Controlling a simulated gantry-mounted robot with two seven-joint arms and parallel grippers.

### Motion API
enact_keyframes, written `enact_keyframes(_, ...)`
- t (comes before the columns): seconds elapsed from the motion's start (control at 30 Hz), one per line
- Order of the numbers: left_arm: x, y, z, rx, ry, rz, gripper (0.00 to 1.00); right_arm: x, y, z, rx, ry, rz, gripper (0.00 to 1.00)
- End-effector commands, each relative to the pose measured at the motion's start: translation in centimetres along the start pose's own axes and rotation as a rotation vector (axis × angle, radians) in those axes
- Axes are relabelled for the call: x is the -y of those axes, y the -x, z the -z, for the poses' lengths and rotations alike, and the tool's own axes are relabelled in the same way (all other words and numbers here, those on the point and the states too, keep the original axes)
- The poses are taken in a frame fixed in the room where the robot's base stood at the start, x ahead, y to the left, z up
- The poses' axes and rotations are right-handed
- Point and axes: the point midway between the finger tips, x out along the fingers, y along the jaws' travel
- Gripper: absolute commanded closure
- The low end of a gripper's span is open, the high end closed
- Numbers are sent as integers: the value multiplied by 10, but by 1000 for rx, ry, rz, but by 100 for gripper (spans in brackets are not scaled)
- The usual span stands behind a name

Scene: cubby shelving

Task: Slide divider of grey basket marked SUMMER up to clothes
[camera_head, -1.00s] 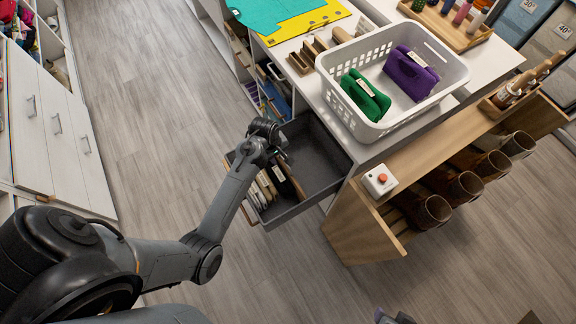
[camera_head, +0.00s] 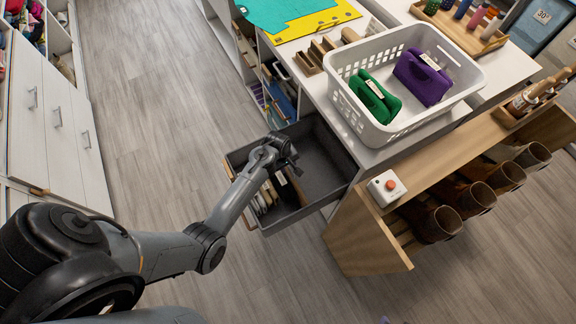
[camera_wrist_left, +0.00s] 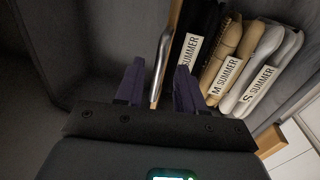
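The grey basket (camera_head: 325,163) is pulled out below the white counter. Folded clothes stand upright along one side of it (camera_head: 268,196). In the left wrist view they are black, tan (camera_wrist_left: 226,55) and white (camera_wrist_left: 268,62), with SUMMER labels, two readable as M and S. A thin divider with a wooden edge and metal rim (camera_wrist_left: 160,68) stands beside the black clothes. My left gripper (camera_head: 290,156) is over the basket. In the wrist view its purple fingers (camera_wrist_left: 158,84) are open, with the divider's rim between them. Contact cannot be told. Only a purple sliver, perhaps my right gripper (camera_head: 385,320), shows.
A white laundry basket (camera_head: 390,128) with green and purple bundles stands on the counter. A wooden rack (camera_head: 365,235) with boots and a red-button box (camera_head: 386,187) stand right of the grey basket. The basket's other side is empty, and floor is clear on the left.

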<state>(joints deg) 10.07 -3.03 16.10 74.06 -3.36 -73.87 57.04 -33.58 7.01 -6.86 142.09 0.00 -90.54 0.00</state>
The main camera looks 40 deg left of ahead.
Motion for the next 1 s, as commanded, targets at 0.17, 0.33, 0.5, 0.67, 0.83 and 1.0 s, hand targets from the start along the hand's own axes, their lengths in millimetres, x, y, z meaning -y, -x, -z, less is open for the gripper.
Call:
enact_keyframes(0.17, 0, -3, 0, -1, 0, -1, 62, 1, -1, 1, -4, -4, 3, 57)
enact_keyframes(0.33, 0, -3, 0, -1, 0, -1, 62, 1, 0, 2, -6, -6, 4, 57)
enact_keyframes(0.5, 0, -3, 0, -1, 0, -1, 85, 1, 0, 2, -6, -6, 4, 57)
enact_keyframes(0.67, 0, -3, 0, -1, 0, -1, 100, 1, 0, 3, -6, -5, 4, 57)
enact_keyframes(0.83, 0, -3, 0, -1, 0, -1, 100, 0, 0, 2, -6, -1, 1, 57)
enact_keyframes(1.0, 0, -1, 0, 0, 1, -1, 100, -1, 3, 3, -5, 3, -3, 57)
